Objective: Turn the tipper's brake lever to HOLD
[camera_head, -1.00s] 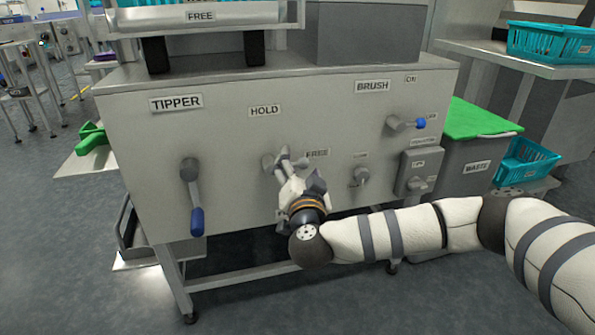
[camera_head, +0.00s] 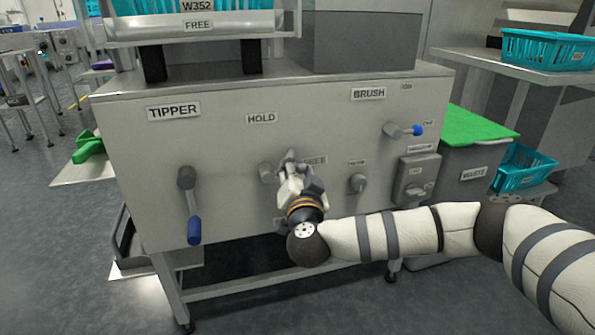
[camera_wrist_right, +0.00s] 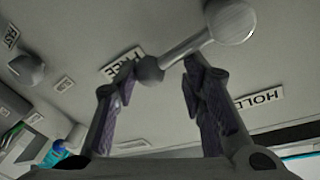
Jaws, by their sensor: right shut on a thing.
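The brake lever is a short grey bar on a round hub (camera_head: 267,172), on the panel front between the HOLD label (camera_head: 261,118) and the FREE label (camera_head: 315,160). In the right wrist view its bar (camera_wrist_right: 190,48) runs from the hub to a ball end (camera_wrist_right: 149,70), which lies near the FREE label (camera_wrist_right: 122,60). The HOLD label (camera_wrist_right: 258,98) is off to the right there. In the head view the gripper partly hides the lever. My left gripper is not in view.
A blue-handled crank (camera_head: 193,210) hangs under the TIPPER label (camera_head: 174,111), left of the lever. A grey knob (camera_head: 357,183), a blue-tipped lever (camera_head: 405,130) and a switch box (camera_head: 416,178) are on the right. A green-lidded waste bin (camera_head: 470,165) stands beyond.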

